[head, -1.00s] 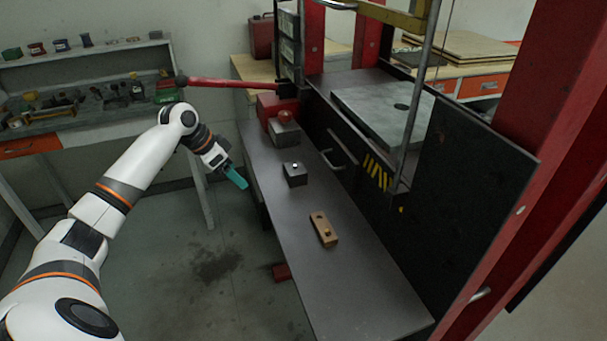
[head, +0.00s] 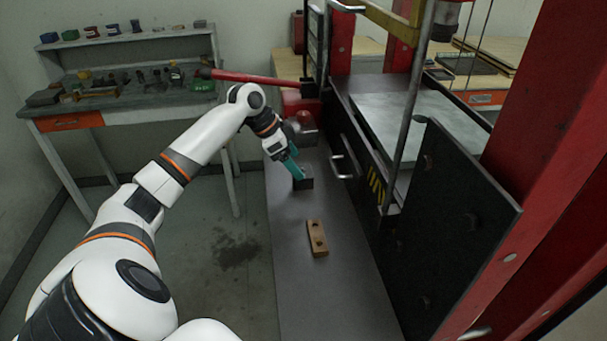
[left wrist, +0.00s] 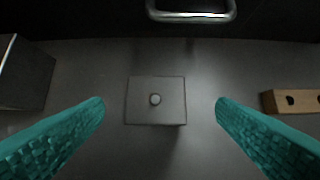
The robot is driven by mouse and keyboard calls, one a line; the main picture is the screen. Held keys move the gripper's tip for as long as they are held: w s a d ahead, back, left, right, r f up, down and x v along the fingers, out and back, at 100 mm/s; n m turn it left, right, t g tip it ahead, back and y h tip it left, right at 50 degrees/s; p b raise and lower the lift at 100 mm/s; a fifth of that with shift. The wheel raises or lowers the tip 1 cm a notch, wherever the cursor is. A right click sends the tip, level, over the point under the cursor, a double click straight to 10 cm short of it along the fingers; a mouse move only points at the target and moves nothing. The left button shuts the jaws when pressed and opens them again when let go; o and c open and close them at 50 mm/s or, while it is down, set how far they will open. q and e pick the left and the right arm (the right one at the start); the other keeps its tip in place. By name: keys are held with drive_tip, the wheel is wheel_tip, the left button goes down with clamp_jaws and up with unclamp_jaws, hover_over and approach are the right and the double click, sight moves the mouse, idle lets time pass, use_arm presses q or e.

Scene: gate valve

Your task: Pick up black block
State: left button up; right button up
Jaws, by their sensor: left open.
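The black block (head: 304,183) sits on the dark grey bench, partly hidden by my left gripper in the head view. My left gripper (head: 296,172) has teal fingers and is over the block. In the left wrist view the fingers (left wrist: 160,108) are wide apart, one on each side of the block, with gaps between. Nothing is held. My right gripper is not in view.
A wooden block with two dark holes (head: 317,238) lies nearer on the bench (head: 296,282). A grey block (left wrist: 24,74) stands on the other side. A metal handle (head: 343,166) juts from the press beside the bench. A red bar (head: 252,78) runs behind my arm.

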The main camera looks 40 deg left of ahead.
sight(303, 172)
use_arm(q)
drive_tip(key=shift+w+d+f+p, duration=0.2)
drive_tip(key=shift+w+f+p, duration=0.1)
drive_tip(key=shift+f, duration=0.25)
drive_tip(key=x, duration=0.1)
drive_tip(key=p+x, duration=0.1)
drive_tip(key=x, duration=0.1)
drive_tip(key=shift+a+f, duration=0.15)
drive_tip(key=shift+f, duration=0.2)
drive_tip(key=shift+w+f, duration=0.25)
drive_tip(key=shift+f, duration=0.1)
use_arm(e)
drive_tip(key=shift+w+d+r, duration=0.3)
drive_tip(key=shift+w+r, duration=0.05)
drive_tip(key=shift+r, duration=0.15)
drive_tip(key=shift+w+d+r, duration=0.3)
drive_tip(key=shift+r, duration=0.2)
use_arm(q)
drive_tip(key=shift+c, duration=0.3)
drive_tip(key=c, duration=1.5)
drive_tip(key=shift+r, duration=0.15)
drive_tip(key=shift+c, duration=0.7)
